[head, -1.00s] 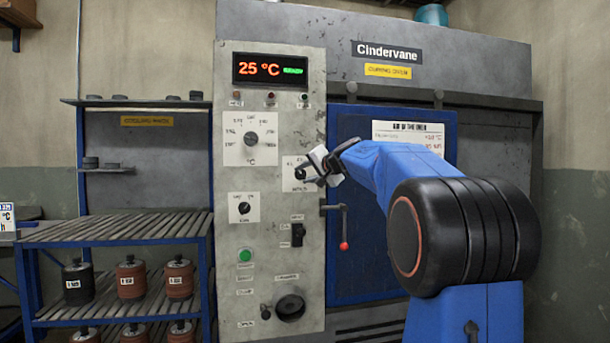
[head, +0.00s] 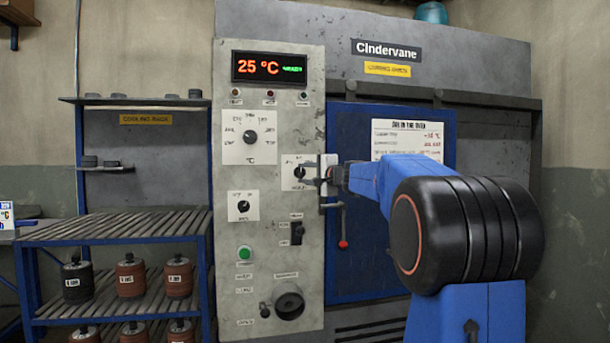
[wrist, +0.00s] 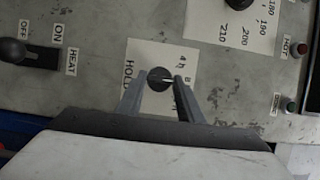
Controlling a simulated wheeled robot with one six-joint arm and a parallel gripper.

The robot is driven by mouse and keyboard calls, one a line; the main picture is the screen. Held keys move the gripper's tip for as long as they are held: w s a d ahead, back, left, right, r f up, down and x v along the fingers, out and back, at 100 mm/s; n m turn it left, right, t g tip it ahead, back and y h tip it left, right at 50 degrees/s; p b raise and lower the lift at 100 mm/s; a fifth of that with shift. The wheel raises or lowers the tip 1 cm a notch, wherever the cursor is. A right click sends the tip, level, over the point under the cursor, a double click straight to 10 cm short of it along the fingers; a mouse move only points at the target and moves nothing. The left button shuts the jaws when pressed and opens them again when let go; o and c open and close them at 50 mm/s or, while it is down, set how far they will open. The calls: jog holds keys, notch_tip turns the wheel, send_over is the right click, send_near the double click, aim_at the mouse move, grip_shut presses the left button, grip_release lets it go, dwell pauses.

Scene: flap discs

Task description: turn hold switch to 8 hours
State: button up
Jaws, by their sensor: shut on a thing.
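The hold switch (wrist: 159,79) is a small black knob with a pale pointer line, on a white plate (wrist: 136,56) marked HOLD, with 4 h and an 8 beside it. In the wrist view the pointer line runs to the right. My gripper (wrist: 159,82) is shut on the knob, one finger on each side. In the head view the hold switch (head: 299,172) is on the grey control panel, and my gripper (head: 306,173) meets it from the right. Part of the plate's lettering is hidden behind the fingers.
The temperature dial (head: 250,137) and another small knob (head: 243,207) are to the left on the panel. The heat switch (head: 297,233) is below. A door handle with a red tip (head: 343,244) hangs just right of the panel.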

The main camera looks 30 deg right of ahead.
jog(key=shift+f, duration=0.1)
dwell(0.3)
jog(key=o, duration=1.1)
jog(key=shift+s, duration=0.1)
jog(key=s, duration=0.5)
jog(key=s+d, duration=0.1)
jog(key=s, duration=0.5)
jog(key=s+d, duration=0.1)
jog(key=s, duration=0.5)
jog(key=shift+s, duration=0.1)
